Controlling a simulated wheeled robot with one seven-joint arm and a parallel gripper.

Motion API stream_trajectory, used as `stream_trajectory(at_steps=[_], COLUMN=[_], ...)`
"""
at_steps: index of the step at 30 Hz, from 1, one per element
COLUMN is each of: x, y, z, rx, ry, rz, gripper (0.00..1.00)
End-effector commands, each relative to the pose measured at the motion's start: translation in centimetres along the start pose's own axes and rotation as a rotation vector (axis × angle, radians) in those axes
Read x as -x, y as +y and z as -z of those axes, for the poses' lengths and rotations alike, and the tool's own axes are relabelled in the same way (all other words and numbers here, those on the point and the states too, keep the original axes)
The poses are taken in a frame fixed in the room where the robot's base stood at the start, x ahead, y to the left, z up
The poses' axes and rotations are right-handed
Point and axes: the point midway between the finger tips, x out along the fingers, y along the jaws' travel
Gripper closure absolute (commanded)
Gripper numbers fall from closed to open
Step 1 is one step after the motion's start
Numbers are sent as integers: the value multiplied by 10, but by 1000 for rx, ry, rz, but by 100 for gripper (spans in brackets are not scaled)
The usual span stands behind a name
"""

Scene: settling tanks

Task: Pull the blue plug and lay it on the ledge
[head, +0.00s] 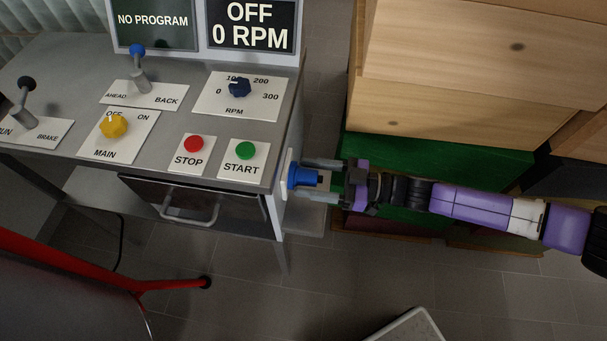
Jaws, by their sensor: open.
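The blue plug (301,177) sits at a pale plate (284,178) on the right side of the grey console, pointing right. My gripper (310,179) comes in from the right. It is open, with one finger above the plug and one below it in the picture. I cannot tell whether either finger touches the plug. A small grey ledge (308,220) juts from the console's side below the plug, and nothing shows lying on it. The gripper partly covers the view of the ledge.
The console top (72,75) carries levers, knobs, a red STOP button (194,144) and a green START button (246,150). A screen (250,25) reads OFF, 0 RPM. Wooden boxes (470,60) and a green box (430,155) stand close behind my arm. Floor is open in front.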

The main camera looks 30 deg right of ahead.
Motion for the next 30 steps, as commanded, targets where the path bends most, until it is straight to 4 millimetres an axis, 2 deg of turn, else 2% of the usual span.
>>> stream_trajectory(at_steps=[4,13,20,30], x=[0,0,0,12], y=[0,0,0,1], z=[0,0,0,0], rx=[0,0,0,0], ry=[0,0,0,-1], rz=[0,-1,-1,-1], gripper=[42,100,100,100])
